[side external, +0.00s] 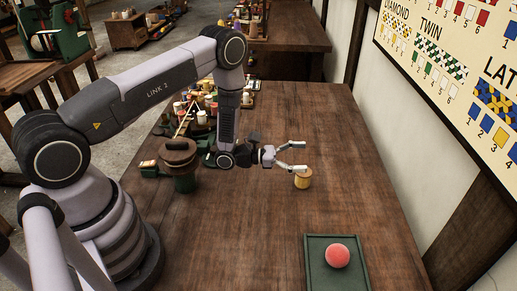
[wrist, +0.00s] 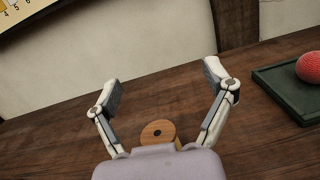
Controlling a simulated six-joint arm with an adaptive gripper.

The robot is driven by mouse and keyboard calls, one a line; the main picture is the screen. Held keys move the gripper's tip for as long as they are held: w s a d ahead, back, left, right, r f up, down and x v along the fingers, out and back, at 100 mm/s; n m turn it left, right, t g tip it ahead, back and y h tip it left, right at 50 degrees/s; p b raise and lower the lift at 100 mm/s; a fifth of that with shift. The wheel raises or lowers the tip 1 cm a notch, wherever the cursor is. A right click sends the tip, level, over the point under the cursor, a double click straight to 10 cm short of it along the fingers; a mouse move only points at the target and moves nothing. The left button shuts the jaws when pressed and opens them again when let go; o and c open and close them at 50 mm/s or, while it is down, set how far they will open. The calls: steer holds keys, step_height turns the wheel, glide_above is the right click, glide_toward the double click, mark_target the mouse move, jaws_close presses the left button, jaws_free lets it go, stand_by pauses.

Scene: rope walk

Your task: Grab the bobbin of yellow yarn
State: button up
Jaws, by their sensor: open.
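The bobbin of yellow yarn (side external: 303,179) stands on the wooden table, right of the arm, in the side external view. In the wrist view the bobbin (wrist: 159,133) shows its round wooden top with a dark centre hole, low in the picture between the finger bases; its lower part is hidden behind my gripper's body. My gripper (side external: 292,157) is open and empty, with its fingers reaching out near and above the bobbin. In the wrist view my gripper (wrist: 164,80) has its two fingers spread wide, with the bobbin between them. I cannot tell whether a finger touches it.
A green tray (side external: 312,262) with a red ball (side external: 337,256) lies at the front right of the table (side external: 240,250). A dark green lidded pot (side external: 183,182) stands left of my gripper. Several small spools crowd the back left.

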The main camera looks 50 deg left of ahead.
mark_target(303, 178)
steer(key=a+f+n+y, duration=0.1)
steer(key=f, duration=0.1)
steer(key=a+f+n+t+y, duration=0.1)
steer(key=f, duration=0.2)
steer(key=s+a+f+n+t+y, duration=0.1)
steer(key=f+y, duration=0.1)
steer(key=f, duration=0.1)
steer(key=shift+a, duration=0.2)
steer(key=shift+w+f+n, duration=0.15)
steer(key=shift+f+n, duration=0.1)
steer(key=shift+n, duration=0.05)
steer(key=shift+x, duration=2.3)
steer(key=c, duration=1.3)
steer(key=shift+o, duration=0.2)
steer(key=shift+r, duration=0.1)
